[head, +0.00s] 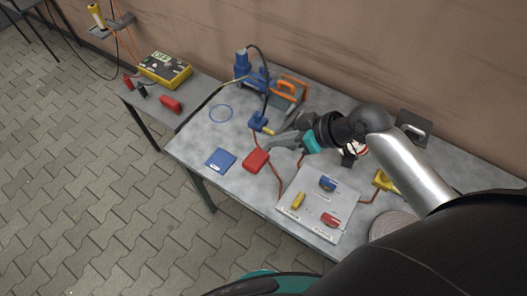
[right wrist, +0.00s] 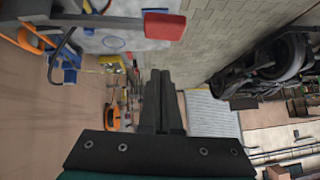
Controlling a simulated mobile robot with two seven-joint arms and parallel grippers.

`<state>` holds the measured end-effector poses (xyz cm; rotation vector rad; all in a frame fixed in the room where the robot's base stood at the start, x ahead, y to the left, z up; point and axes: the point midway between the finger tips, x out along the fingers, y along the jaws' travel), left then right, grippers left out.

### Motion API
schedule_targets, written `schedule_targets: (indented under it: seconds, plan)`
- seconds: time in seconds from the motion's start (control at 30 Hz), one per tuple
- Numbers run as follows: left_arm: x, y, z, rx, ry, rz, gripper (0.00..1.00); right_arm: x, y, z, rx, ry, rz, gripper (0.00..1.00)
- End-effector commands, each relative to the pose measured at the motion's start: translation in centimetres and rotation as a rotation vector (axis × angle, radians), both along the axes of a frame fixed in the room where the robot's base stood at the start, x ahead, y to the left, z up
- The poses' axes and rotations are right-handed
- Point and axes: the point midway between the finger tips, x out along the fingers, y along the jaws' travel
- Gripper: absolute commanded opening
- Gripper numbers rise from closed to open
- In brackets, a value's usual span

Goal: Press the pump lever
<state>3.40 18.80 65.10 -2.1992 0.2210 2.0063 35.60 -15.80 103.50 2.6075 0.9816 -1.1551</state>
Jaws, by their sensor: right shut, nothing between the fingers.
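A red block (head: 256,160), seemingly the grip of the pump lever, is on the grey table. In the right wrist view the red grip (right wrist: 163,25) sits at the end of a grey bar (right wrist: 105,18). My right gripper (head: 272,146) reaches in from the right, its fingertips close to the red grip in the picture; I cannot tell whether they touch. Its two fingers (right wrist: 161,78) are together and empty in the right wrist view. The arm and fingers hide part of the lever and what lies behind. My left gripper is not in view.
A blue machine (head: 250,70) and an orange-handled tool (head: 290,84) stand at the back. A blue flat box (head: 220,160) lies left of the lever. A grey panel (head: 305,225) with coloured handles is in front. A side table holds a yellow box (head: 165,70).

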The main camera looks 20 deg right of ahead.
Motion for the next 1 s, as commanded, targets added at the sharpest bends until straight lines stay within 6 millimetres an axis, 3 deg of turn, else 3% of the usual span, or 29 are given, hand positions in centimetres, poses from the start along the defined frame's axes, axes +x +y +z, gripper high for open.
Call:
schedule_targets:
  seconds: [0.27,0.5,1.0]
  plan:
    - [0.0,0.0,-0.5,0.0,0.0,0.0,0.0,2.8,3.0,-3.9,0.004,0.0,0.001,0.0]
    - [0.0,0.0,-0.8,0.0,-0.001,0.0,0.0,2.3,3.1,-7.0,0.0,0.001,-0.001,0.0]
    - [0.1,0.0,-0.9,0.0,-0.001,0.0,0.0,2.2,3.1,-7.7,-0.002,-0.002,0.0,0.0]
